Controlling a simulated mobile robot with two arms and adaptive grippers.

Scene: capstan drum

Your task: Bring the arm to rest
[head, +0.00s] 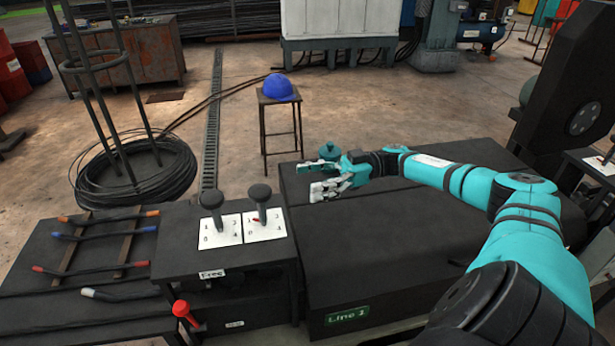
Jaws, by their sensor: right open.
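My right arm (430,170) comes in from the lower right and stretches out over the long dark cabinet (400,260) labelled "Line 1". My right gripper (318,179) is at the far left end of the arm, over the cabinet top. Its fingers point left and are spread, with nothing between them. I cannot tell whether they touch the top. A small teal knob-like part (330,150) shows just behind the gripper. My left gripper is out of view.
Two black-knobbed levers (212,205) (260,198) stand on white numbered plates, left of the gripper. A red-knobbed lever (181,308) is below them. Short coloured-end rods (105,235) lie on a left bench. A stool (279,115) holds a blue hard hat (278,87).

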